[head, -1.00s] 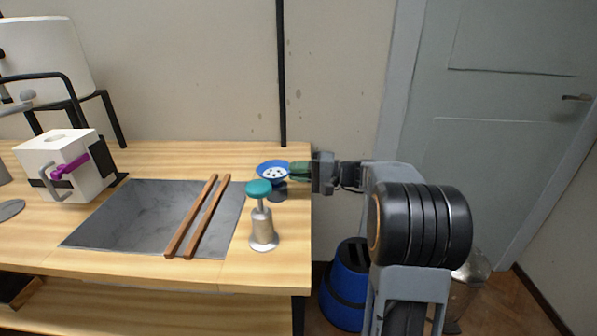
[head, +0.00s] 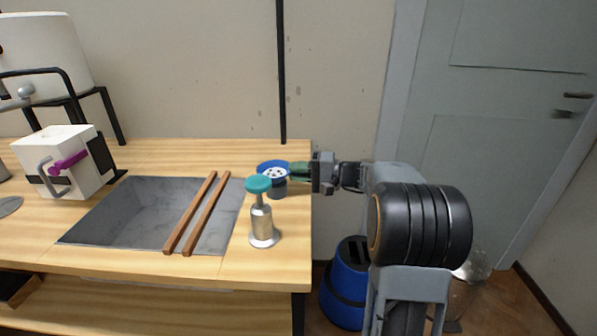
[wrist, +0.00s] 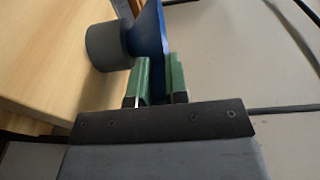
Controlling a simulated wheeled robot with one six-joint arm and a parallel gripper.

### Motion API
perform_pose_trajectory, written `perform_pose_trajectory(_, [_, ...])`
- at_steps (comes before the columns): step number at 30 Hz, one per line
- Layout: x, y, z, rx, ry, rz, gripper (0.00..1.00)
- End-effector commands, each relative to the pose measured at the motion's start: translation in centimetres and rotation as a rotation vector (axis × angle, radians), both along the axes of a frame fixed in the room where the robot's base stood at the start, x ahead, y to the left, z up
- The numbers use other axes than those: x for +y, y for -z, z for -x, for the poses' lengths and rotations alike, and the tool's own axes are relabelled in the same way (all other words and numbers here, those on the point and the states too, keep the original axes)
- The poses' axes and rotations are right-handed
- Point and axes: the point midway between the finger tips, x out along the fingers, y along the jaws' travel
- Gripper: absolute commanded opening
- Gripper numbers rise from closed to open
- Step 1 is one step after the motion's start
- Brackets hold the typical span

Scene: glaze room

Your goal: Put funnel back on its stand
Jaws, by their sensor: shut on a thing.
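The blue funnel (head: 262,178) is near the table's back right corner, its wide mouth facing up with a pale, dark-dotted inside. My gripper (head: 294,172) reaches in from the right and is shut on the funnel's rim side. In the wrist view the green fingers of my gripper (wrist: 161,82) pinch the blue funnel wall (wrist: 148,32). A dark grey round piece (head: 277,189) is directly under the funnel, and it also shows in the wrist view (wrist: 104,47). I cannot tell whether this is the stand or the funnel's own lower part, nor whether it touches the table.
A metal pump bottle (head: 262,222) with a teal top stands in front of the funnel. Two wooden bars (head: 203,212) lie across a grey sunken basin (head: 130,212). A white box (head: 68,160) with a purple clamp is at left. A blue bin (head: 346,285) stands beside the table.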

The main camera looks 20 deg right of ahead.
Motion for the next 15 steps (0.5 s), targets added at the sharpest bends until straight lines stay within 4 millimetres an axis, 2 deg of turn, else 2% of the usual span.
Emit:
perform_pose_trajectory(5, [0.0,-0.02,0.0,0.0,0.0,0.0,0.0])
perform_pose_trajectory(6, [0.0,-0.02,0.0,0.0,0.0,0.0,0.17])
perform_pose_trajectory(15, [0.0,-0.02,0.0,0.0,0.0,0.0,0.44])
